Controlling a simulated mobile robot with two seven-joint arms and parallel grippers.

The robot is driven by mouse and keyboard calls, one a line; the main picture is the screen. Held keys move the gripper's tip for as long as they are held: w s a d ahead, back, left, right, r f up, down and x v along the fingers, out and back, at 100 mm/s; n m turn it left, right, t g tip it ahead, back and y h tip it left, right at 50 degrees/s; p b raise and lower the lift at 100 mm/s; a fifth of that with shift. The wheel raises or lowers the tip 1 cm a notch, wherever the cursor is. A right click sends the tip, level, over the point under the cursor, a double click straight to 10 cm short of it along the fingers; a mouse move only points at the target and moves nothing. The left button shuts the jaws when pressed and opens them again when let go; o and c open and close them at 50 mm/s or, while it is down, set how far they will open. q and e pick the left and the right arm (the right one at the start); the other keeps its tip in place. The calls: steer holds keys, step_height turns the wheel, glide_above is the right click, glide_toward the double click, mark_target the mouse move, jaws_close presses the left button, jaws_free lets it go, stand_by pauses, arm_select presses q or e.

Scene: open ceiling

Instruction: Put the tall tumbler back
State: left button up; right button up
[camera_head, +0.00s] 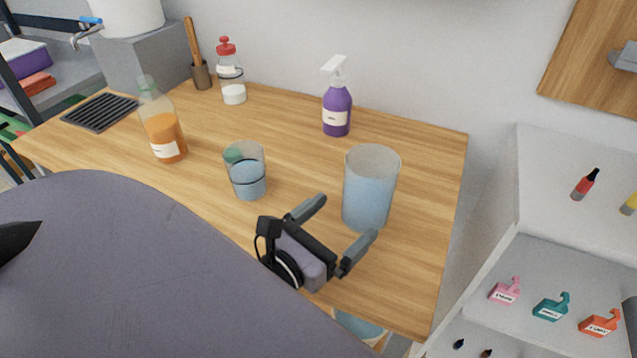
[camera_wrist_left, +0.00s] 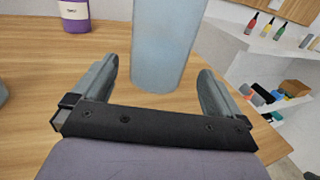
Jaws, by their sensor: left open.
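The tall tumbler (camera_head: 369,188) is a wide, see-through bluish glass standing upright near the right end of the wooden table. My left gripper (camera_head: 340,220) is open, with its fingers pointing at the tumbler from the near side. In the left wrist view the tumbler (camera_wrist_left: 165,42) stands just beyond and between the spread fingertips of my left gripper (camera_wrist_left: 157,80), and none of the fingers appears to touch it. A shorter glass (camera_head: 246,172) with bluish contents stands to the left of the tumbler.
A purple spray bottle (camera_head: 337,108) stands behind the tumbler. An orange-filled bottle (camera_head: 164,132), a red-topped jar (camera_head: 231,76) and a dark drain grate (camera_head: 99,112) are farther left. White shelves (camera_head: 560,262) with small bottles stand right of the table. The table's right side is bare.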

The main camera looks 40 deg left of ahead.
arm_select(q)
steer(key=shift+s+a+b, duration=0.1)
steer(key=shift+s+b, duration=0.55)
steer(key=shift+s, duration=1.6)
steer(key=shift+s, duration=0.1)
